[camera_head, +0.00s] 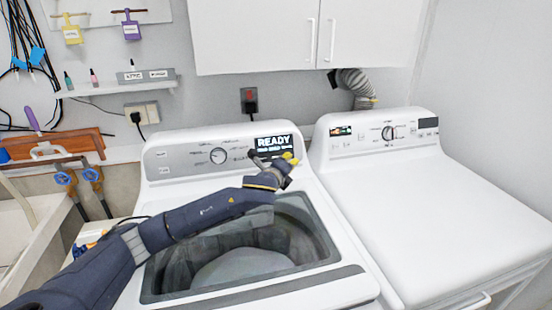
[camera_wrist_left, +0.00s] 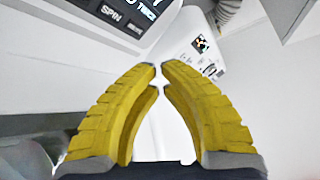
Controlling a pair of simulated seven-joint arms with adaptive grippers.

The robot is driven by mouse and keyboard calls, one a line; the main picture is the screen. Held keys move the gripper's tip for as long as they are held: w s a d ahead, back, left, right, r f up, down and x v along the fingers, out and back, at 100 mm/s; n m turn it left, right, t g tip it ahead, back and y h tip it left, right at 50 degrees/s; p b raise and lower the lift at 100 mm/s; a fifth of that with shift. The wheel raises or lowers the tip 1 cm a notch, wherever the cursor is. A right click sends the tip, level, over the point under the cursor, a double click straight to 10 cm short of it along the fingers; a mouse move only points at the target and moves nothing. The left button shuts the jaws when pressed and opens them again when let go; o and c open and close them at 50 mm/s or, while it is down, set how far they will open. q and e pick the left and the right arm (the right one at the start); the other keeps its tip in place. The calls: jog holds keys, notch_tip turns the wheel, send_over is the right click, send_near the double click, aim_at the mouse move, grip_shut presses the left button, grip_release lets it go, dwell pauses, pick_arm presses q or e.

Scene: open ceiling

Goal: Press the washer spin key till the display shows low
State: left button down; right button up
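The white top-load washer (camera_head: 160,178) stands in the middle of the head view with its lid opening showing a drum. Its lit display (camera_head: 272,142) reads READY in large letters, with a smaller line below partly hidden by my gripper. My left gripper (camera_head: 290,158) is in front of the panel's right end, just below the display. In the left wrist view its yellow fingers (camera_wrist_left: 160,70) meet almost tip to tip, with nothing between them. The SPIN label (camera_wrist_left: 111,13) shows up and left of the fingertips, apart from them. My right gripper is not in view.
A white dryer (camera_head: 440,200) stands close on the right, with its own panel and knob. White cabinets (camera_head: 300,40) hang above. A shelf (camera_head: 120,88) and a wall socket (camera_head: 142,113) are at the left back, with a sink edge at far left.

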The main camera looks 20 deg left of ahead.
pick_arm(q)
jog(key=w+a+f, duration=0.3)
jog(key=w+a, duration=0.1)
jog(key=w, duration=0.2)
jog(key=shift+w+a, duration=0.2)
jog(key=shift+w, duration=0.15)
jog(key=shift+w+a, duration=0.1)
dwell(1.6)
jog(key=shift+w+a+f, duration=0.1)
jog(key=shift+w+a, duration=0.05)
jog(key=shift+w, duration=0.1)
jog(key=shift+w+a+f, duration=0.1)
jog(key=shift+w+a, duration=0.1)
jog(key=shift+w, duration=0.05)
dwell(1.1)
jog(key=shift+s+d, duration=0.1)
jog(key=shift+s+d+r, duration=0.25)
jog(key=shift+s+d, duration=0.05)
jog(key=shift+s, duration=0.2)
dwell(0.3)
jog(key=shift+s+d+r, duration=0.3)
jog(key=shift+s+d, duration=0.15)
jog(key=shift+s, duration=0.2)
jog(key=shift+s+d+r, duration=0.25)
jog(key=shift+s+d, duration=0.15)
jog(key=shift+s, duration=0.25)
jog(key=shift+s+d+r, duration=0.3)
jog(key=shift+s+d, duration=0.15)
jog(key=shift+s, duration=0.2)
